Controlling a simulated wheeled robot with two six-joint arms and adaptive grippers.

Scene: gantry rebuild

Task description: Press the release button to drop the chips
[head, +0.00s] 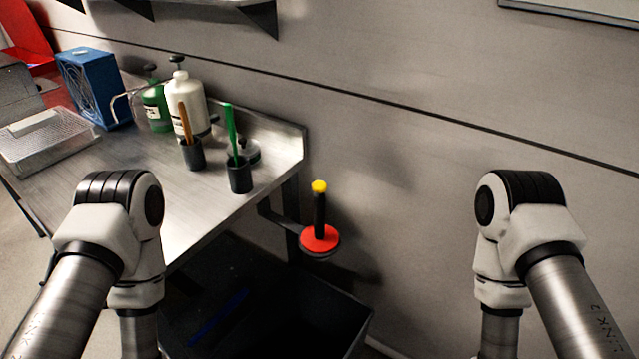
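A release device with a yellow top button (319,186), a black upright handle (320,215) and a red disc (319,239) stands on a bracket at the right end of the metal table. No chips can be made out. A dark open bin (335,312) is below the device; its inside is mostly in shadow. My left and right arms show at the lower left and lower right, on either side of the device. Both grippers are below the picture's edge and out of view.
The metal table (130,170) holds two dark cups (240,178) with a brush-like green and a brown handle, white (187,100) and green (155,108) bottles, a blue box (92,85) and a wire basket (48,140). The wall right of the device is bare.

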